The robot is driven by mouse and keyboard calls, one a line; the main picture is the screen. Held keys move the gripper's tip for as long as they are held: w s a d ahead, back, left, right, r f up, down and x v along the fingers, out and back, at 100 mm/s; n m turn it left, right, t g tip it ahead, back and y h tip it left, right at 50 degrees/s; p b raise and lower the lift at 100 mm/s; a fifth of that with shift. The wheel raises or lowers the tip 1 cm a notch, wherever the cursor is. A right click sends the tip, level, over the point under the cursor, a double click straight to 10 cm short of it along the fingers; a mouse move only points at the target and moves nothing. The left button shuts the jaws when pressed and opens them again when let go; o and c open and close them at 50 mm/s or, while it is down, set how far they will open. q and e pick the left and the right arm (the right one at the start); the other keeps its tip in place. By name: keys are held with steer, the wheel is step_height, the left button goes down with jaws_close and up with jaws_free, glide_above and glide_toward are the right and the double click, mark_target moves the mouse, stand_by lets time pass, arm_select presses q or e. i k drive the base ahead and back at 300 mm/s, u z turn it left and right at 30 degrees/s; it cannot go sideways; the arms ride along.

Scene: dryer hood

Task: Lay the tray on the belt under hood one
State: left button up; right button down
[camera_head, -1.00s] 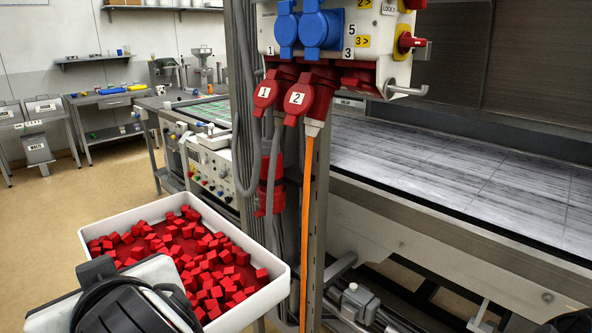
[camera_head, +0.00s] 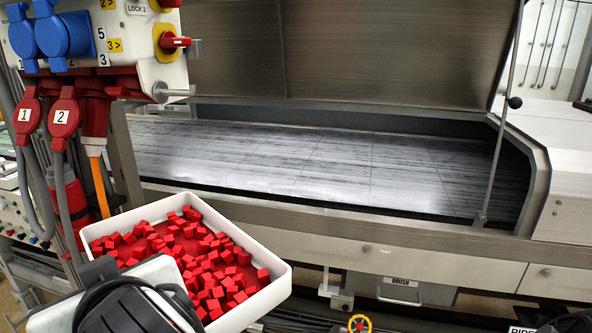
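A white tray (camera_head: 277,288) filled with many small red cubes (camera_head: 205,262) is held out at the lower left, roughly level. My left arm comes in at the bottom left, its dark wrist (camera_head: 125,305) against the tray's near left side; its fingertips are hidden. The belt (camera_head: 330,165) is a grey streaked flat surface beyond the tray, bare where visible. A raised brown metal hood (camera_head: 380,50) stands over it. I cannot read which hood number it is.
A panel with blue sockets (camera_head: 65,35) and red plugs (camera_head: 64,118) on a post stands at the left, close to the tray. A thin rod (camera_head: 505,130) rises at the belt's right. A steel front rail (camera_head: 400,220) edges the belt. A yellow-red handwheel (camera_head: 360,323) sits below.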

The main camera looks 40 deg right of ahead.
mark_target(358, 180)
steer(key=z, duration=0.95)
steer(key=i, duration=1)
